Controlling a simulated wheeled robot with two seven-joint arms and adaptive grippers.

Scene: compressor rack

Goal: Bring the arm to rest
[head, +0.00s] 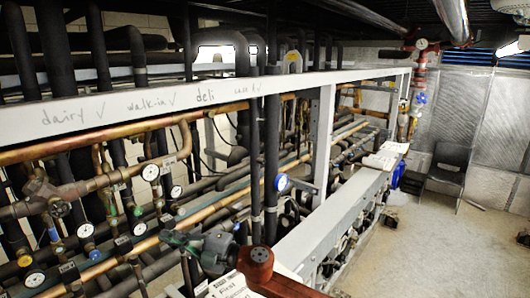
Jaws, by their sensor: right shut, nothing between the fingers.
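My right gripper (172,238) is low in the middle of the head view, in front of the pipes of the compressor rack (150,98). Its grey-green fingers point left and look closed, with nothing seen between them. A red-brown part of my right arm (285,286) comes in from the bottom edge, just right of the gripper. I cannot tell how far the fingertips are from the pipes behind them. My left gripper is not in view.
Copper and black pipes with several gauges (150,172) fill the left. A grey ledge (335,205) runs back along the rack, with papers (380,160) at its far end. A dark chair (447,168) stands by the back wall. The floor (430,245) at right is mostly clear.

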